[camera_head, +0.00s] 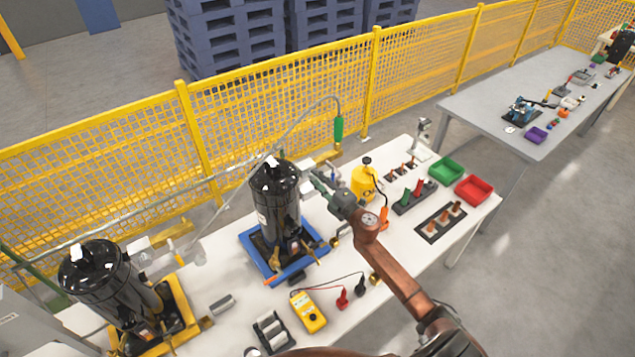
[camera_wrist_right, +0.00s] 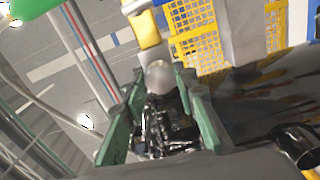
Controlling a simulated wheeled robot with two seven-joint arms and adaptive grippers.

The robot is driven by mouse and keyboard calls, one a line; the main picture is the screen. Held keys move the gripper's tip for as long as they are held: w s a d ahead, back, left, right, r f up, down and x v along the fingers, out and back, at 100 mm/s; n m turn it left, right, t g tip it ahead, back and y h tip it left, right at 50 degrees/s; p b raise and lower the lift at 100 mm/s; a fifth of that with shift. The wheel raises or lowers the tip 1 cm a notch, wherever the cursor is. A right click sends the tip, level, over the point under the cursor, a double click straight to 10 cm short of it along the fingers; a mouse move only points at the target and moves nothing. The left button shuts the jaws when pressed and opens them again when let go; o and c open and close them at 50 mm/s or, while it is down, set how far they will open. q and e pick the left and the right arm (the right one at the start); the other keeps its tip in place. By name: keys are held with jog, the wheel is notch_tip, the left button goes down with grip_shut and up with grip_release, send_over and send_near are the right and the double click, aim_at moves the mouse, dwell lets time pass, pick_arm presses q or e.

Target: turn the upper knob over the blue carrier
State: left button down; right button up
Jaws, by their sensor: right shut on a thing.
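The blue carrier (camera_head: 262,268) stands on the white table and holds an upright black compressor (camera_head: 277,198). My right gripper (camera_head: 316,180) is just right of the compressor's upper part, above the carrier's right side. In the right wrist view its green-padded fingers (camera_wrist_right: 158,90) stand on either side of a pale grey, rounded knob (camera_wrist_right: 158,75), and the gripper is shut on it. In the head view the fingers and wrist hide this knob, so its turn angle cannot be told. My left gripper is not in view.
A second black compressor (camera_head: 100,280) sits on a yellow carrier (camera_head: 180,308) at left. A yellow bottle (camera_head: 363,183), a green bin (camera_head: 446,170), a red bin (camera_head: 474,190) and a yellow meter (camera_head: 309,312) share the table. A yellow mesh fence (camera_head: 280,112) runs behind.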

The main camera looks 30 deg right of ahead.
jog(key=n+b, duration=0.2)
jog(key=n, duration=0.3)
jog(key=shift+f+n, duration=0.15)
jog(key=shift+n, duration=0.15)
jog(key=shift+n+b, duration=0.75)
jog(key=shift+n, duration=1.45)
jog(key=o, duration=1.2)
jog(key=shift+c, duration=0.2)
jog(key=s, duration=1.2)
jog(key=shift+d, duration=0.45)
